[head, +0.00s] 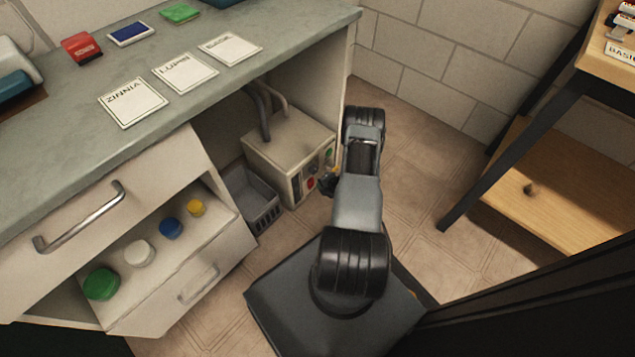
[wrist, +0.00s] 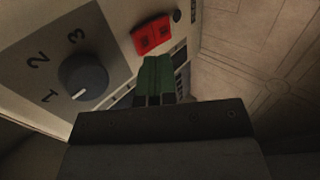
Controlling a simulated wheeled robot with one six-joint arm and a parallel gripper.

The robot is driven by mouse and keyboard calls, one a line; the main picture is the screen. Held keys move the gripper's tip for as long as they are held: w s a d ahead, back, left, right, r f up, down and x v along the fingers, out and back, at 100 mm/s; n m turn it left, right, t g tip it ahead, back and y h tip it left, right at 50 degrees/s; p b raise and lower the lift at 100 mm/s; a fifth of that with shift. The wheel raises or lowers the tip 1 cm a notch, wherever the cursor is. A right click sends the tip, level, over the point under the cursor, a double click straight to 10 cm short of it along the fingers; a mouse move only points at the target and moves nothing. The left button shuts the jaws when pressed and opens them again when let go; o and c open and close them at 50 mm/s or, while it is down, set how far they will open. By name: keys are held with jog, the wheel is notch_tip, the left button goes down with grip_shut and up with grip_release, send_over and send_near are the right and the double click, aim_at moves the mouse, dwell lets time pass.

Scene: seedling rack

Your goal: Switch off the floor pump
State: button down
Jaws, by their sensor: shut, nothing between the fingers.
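The floor pump (head: 287,150) is a pale box on the floor under the counter, with hoses at its top. Its front panel faces right in the head view. A red rocker switch (wrist: 152,36) is on that panel in the wrist view, beside a dark dial (wrist: 84,80) marked 1, 2, 3. The dial's white mark points roughly toward the 1. My gripper (wrist: 154,60) is shut and empty, its greenish fingertips just below the red switch in the picture. I cannot tell whether they touch it. In the head view my gripper (head: 327,183) is close to the panel, partly hidden by my arm.
A grey crate (head: 232,181) stands left of the pump. An open drawer (head: 145,290) with coloured caps juts out at the left. The counter (head: 60,140) overhangs the pump. A wooden rack (head: 560,190) stands at the right, with open floor (head: 415,180) between.

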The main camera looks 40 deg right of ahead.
jog(key=w+r+p+v, duration=0.1)
jog(key=p+v, duration=0.3)
jog(key=v, duration=0.6)
jog(key=shift+a, duration=0.15)
